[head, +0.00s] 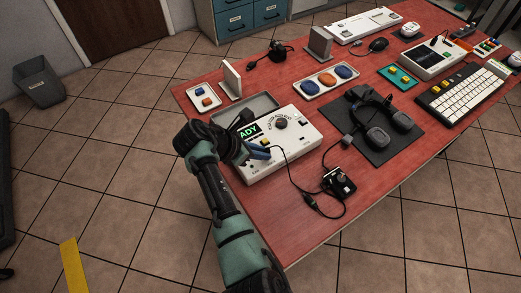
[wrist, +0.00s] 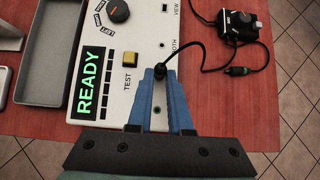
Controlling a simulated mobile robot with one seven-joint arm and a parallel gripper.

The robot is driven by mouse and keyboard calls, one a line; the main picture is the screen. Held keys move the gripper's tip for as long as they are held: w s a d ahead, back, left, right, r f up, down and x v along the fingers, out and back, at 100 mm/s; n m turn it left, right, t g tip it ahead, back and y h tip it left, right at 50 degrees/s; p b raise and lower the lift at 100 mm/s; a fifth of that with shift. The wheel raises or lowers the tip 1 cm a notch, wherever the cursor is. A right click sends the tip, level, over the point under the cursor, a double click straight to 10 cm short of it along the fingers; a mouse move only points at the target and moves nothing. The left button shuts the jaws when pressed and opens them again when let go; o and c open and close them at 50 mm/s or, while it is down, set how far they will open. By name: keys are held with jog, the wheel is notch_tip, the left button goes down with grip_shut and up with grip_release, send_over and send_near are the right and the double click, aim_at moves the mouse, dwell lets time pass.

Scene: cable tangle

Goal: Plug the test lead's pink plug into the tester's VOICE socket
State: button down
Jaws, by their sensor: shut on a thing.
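The tester (head: 283,125) is a white box with a green READY screen, a knob and a yellow TEST button (wrist: 130,59). Labels ending in VIEW and OTH are partly readable; a VOICE label is not.
A black box with a knob (head: 339,180) stands right of the tester, with another dark connector (wrist: 238,71) by it. The lead crosses the red table (head: 300,220) between. A grey tray (wrist: 50,50) lies left of the tester. A headset on a black mat (head: 375,145) is further right.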

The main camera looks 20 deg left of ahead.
jog(key=shift+f, duration=0.15)
jog(key=c, duration=0.8)
grip_release()
jog(key=shift+o, duration=0.2)
jog(key=p+v, duration=0.1)
jog(key=v, duration=1.2)
